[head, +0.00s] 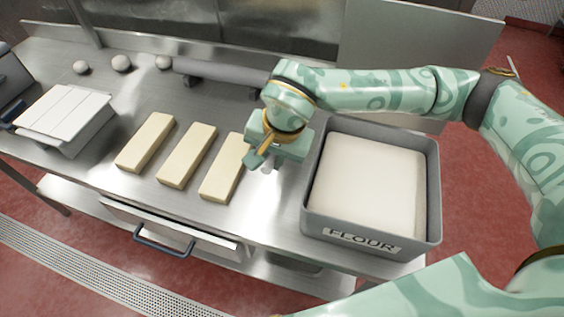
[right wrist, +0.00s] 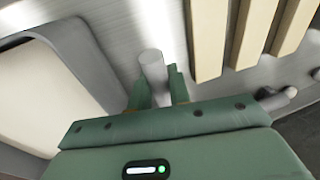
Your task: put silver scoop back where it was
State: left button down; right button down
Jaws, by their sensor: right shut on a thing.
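My right gripper (head: 268,156) is low over the steel counter, between the pale bars and the flour bin. It is shut on a slim pale-grey cylindrical piece that looks like part of the silver scoop (right wrist: 152,68). The piece stands between the two fingers in the right wrist view. In the head view only a small bright part of the scoop (head: 268,165) shows below the fingers. The rest of it is hidden, and I cannot tell whether it touches the counter. My left gripper is not in view.
A grey flour bin (head: 310,205) stands close to the right of the gripper. Several pale bars (head: 187,155) lie to its left. A grey rolling pin (head: 220,72) lies behind. A white-lidded box (head: 65,110) and pale balls (head: 121,63) are farther left. The counter's front strip (head: 265,222) is clear.

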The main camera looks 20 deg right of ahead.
jog(key=x, duration=0.3)
jog(key=s+x, duration=0.1)
jog(key=x, duration=0.1)
jog(key=shift+d+f, duration=0.25)
jog(key=shift+f, duration=0.15)
notch_tip(320, 180, down, 5)
jog(key=shift+r+b, duration=0.15)
jog(key=shift+b, duration=0.45)
jog(key=c, duration=1.3)
grip_release()
jog(key=p+v, duration=0.1)
jog(key=v, duration=1.1)
jog(key=shift+r+p, duration=0.15)
jog(key=shift+p, duration=0.2)
jog(key=shift+w, duration=0.1)
